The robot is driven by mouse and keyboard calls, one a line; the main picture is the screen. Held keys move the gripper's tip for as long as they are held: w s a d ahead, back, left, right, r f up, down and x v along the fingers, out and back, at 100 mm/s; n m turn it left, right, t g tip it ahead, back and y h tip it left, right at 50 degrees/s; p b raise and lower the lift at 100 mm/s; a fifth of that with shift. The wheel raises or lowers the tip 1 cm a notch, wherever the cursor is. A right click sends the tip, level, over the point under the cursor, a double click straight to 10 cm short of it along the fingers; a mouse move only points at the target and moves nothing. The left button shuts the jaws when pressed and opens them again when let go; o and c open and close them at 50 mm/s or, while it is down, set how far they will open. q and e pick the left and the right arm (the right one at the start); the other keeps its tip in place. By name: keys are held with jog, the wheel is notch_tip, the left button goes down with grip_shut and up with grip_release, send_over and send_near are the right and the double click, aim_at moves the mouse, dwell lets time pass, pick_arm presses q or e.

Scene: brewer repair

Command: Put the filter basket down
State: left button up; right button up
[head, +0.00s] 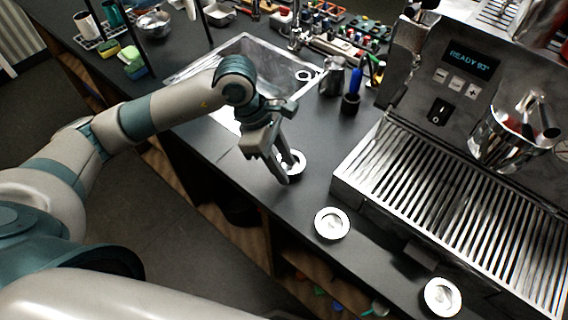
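My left gripper (284,170) reaches down over the dark counter from the left, fingers pointing down. A round, pale metallic piece (298,162), which looks like the filter basket, is at its fingertips, partly hidden behind them. I cannot tell whether the fingers pinch its rim or stand just beside it, nor whether it rests fully on the counter. Two similar round, pale dishes lie along the counter's front, one in the middle (332,224) and one at the lower right (442,297). My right gripper is not in view.
The espresso machine's slatted drip tray (450,205) and lit display (472,60) fill the right. A sink (205,66) lies behind my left wrist. A metal jug (332,77) and dark cup (350,104) stand behind the gripper. The counter left of the gripper is clear.

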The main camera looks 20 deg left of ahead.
pick_arm(q)
jog(key=b+v, duration=0.3)
jog(key=v, duration=0.8)
jog(key=shift+a+r, duration=0.2)
jog(key=shift+r, duration=0.05)
jog(key=shift+s, duration=0.1)
dwell(0.5)
